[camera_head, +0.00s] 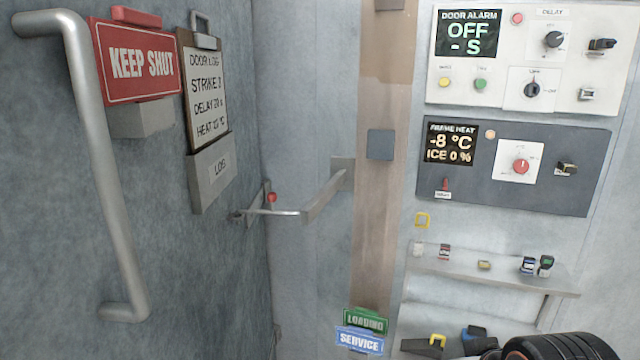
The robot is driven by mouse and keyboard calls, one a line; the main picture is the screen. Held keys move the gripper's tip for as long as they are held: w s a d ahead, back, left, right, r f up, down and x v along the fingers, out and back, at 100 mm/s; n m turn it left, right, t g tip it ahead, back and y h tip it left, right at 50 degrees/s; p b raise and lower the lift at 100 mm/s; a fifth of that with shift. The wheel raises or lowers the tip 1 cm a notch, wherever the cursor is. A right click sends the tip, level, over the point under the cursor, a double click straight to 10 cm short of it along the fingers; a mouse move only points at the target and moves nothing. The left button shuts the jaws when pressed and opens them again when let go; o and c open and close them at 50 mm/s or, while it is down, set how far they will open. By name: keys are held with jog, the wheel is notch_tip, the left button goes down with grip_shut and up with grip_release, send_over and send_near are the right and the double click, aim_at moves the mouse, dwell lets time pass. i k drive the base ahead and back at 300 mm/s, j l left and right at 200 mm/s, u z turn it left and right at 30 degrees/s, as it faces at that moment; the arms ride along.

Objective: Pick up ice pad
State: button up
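I cannot tell for certain which item is the ice pad. Small items stand on the narrow metal shelf (470,272) at the right: a pale one (418,249), a brown-red and white one (444,252), a small yellow one (484,265), a blue and white one (528,265) and a dark green-topped one (546,265). Below, cut by the bottom edge, are a yellow and dark item (428,345) and a blue and black item (478,341). A black rounded part at the bottom right corner appears to be part of my arm. No gripper fingers show.
A grey door with a long handle (95,170), a red sign (138,62) and a clipboard (205,85) fills the left. A metal latch arm (325,195) juts across the gap. Control panels (520,165) hang above the shelf. Green (366,321) and blue (359,341) tags sit low.

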aim_at(473, 331)
jog(key=z, duration=0.75)
jog(key=u, duration=1.35)
jog(key=z, duration=1.35)
